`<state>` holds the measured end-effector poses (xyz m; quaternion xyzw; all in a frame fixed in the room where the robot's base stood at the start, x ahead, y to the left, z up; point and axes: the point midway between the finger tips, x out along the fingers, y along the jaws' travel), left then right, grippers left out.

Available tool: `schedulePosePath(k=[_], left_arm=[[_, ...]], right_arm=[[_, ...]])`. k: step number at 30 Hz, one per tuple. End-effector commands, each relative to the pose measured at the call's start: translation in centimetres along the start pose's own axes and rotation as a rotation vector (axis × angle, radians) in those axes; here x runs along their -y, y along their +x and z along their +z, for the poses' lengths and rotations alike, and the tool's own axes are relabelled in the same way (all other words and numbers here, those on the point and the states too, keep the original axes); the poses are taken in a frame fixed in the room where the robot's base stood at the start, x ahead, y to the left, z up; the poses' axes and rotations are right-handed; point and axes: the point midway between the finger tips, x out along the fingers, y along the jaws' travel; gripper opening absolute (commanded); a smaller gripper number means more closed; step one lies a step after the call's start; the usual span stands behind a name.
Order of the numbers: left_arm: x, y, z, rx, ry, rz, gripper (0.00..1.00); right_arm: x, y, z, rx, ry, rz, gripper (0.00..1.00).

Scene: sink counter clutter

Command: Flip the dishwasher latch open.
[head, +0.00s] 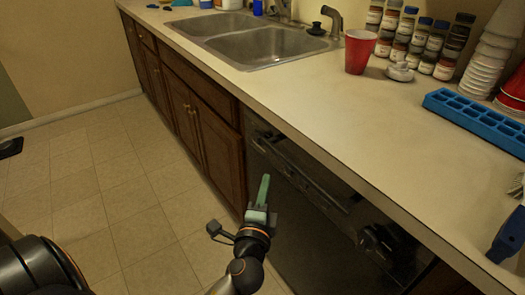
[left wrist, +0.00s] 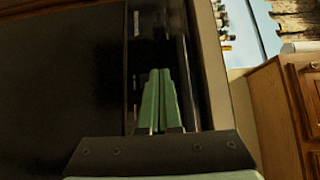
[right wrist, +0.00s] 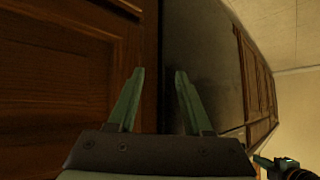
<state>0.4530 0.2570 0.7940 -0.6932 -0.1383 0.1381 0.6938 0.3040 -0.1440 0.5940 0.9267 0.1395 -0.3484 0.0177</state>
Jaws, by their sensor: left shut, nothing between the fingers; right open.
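The dark dishwasher (head: 300,215) stands under the counter, its front closed flush below the worktop. Its upper control strip (head: 315,180) has small pale marks, and I cannot clearly tell the latch from the rest of it. My left gripper (head: 264,185) is shut and empty in front of the dishwasher's left upper part. In the left wrist view its green fingers (left wrist: 160,75) point along the dark strip at the panel's top edge; contact cannot be told. My right gripper (right wrist: 160,72) is open and empty, facing a wooden cabinet and the dark dishwasher side.
The counter (head: 340,110) overhangs the dishwasher front. On it are a sink (head: 265,45), a red cup (head: 358,52), several spice jars and a blue rack (head: 475,118). Wooden cabinets (head: 200,125) flank the dishwasher's left.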

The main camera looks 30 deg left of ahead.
Motion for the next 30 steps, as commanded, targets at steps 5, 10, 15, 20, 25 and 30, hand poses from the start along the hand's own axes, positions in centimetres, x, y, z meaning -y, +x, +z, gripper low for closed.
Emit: schedulePosePath(k=[5, 10, 15, 20, 25, 30], left_arm=[[0.1, 1.7, 0.0, -0.001, 0.0, -0.002, 0.0], [0.2, 4.9, 0.0, 0.0, 0.001, -0.004, 0.0], [0.1, 8.3, 0.0, 0.0, 0.001, -0.003, 0.0], [0.0, 10.8, 0.9, 0.002, 0.004, 0.0, 0.0], [0.0, 12.2, 2.3, 0.0, 0.001, 0.0, 0.0], [-0.1, 12.7, 2.8, 0.0, 0.0, 0.001, 0.0]], right_arm=[[0.1, -0.1, 0.1, 0.009, 0.004, -0.001, 0.5], [0.2, 0.0, 0.8, 0.033, 0.013, -0.001, 0.5], [0.2, 0.0, 0.9, 0.034, 0.017, -0.002, 0.5], [0.3, 0.0, 0.7, 0.031, 0.018, -0.001, 0.5], [0.3, -0.1, 0.5, 0.025, 0.018, -0.001, 0.5], [0.3, -0.1, 0.4, 0.023, 0.017, -0.001, 0.5]])
